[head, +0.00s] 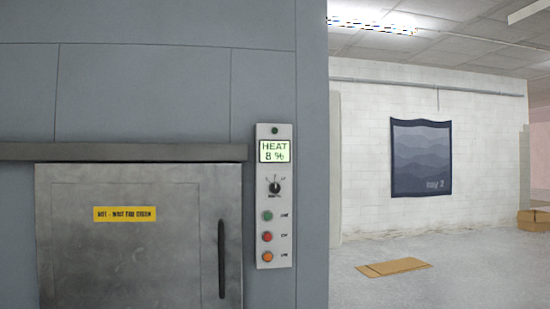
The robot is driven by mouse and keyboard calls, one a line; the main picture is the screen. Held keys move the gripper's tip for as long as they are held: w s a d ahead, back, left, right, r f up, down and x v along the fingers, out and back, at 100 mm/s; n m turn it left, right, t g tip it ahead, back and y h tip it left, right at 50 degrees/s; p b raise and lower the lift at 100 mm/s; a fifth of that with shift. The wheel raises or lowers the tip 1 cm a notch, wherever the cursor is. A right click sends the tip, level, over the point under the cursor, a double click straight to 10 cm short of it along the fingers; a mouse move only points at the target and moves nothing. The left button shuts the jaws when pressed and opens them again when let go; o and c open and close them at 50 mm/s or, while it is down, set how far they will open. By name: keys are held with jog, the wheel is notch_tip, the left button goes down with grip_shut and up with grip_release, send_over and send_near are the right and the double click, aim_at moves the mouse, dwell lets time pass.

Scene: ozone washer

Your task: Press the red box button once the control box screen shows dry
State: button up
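The control box (285,200) is a tall light-grey panel on the blue-grey wall in the head view, right of a metal door. Its lit screen (275,151) reads "HEAT 8 %". Below the screen is a black dial (274,187). Under it are a green button (267,216), a red button (267,237) and an orange button (267,257), in a column with small labels too blurred to read surely. A small dark green dot sits above the screen. My gripper is not in view.
A grey metal door (140,255) with a yellow sign (125,214) and dark vertical handle (221,258) stands left of the box. At right, open floor holds flat cardboard (393,267) and a carton (533,220). A dark poster (421,158) hangs behind.

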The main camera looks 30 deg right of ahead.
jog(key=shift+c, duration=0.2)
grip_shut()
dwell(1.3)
